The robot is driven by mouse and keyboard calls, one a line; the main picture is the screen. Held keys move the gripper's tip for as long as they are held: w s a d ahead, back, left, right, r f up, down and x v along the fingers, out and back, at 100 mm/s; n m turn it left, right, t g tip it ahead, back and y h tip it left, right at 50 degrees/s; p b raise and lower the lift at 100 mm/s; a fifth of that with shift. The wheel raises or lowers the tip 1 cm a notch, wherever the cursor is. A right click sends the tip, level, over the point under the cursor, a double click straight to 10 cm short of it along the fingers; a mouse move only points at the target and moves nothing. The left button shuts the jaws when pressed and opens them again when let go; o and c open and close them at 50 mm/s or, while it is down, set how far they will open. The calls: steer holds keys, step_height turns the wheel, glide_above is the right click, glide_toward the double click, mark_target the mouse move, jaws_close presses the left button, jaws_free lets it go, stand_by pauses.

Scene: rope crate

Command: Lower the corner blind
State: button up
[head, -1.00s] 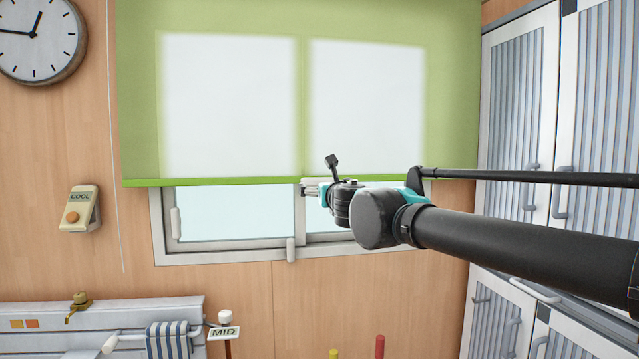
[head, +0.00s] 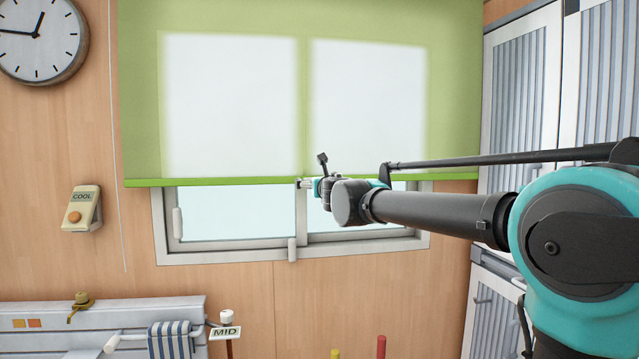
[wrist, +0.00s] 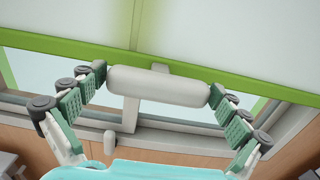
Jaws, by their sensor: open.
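The green roller blind (head: 235,17) covers the upper part of the window, and its bright green bottom bar (head: 220,182) hangs across the upper part of the panes. In the wrist view, a pale rounded pull handle (wrist: 157,86) sits at the bar (wrist: 50,48). My gripper (wrist: 157,82) is open, with one green-padded finger at each end of the handle. The fingertips look very near the handle ends; I cannot tell whether they touch. In the head view my gripper (head: 303,184) is at the bar, and the handle is mostly hidden.
The window frame (head: 200,250) shows below the bar. A thin cord (head: 117,190) hangs left of the blind. A COOL switch box (head: 82,208) and a clock (head: 38,35) are on the wall. A MID sign (head: 226,332) stands low down. Tall cabinets (head: 512,95) close off the right.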

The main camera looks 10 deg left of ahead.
steer(key=c, duration=1.3)
steer(key=shift+s+f, duration=0.1)
steer(key=shift+f, duration=16.4)
steer(key=shift+c, duration=0.2)
steer(key=o, duration=1.3)
steer(key=shift+o, duration=0.2)
steer(key=shift+f, duration=0.15)
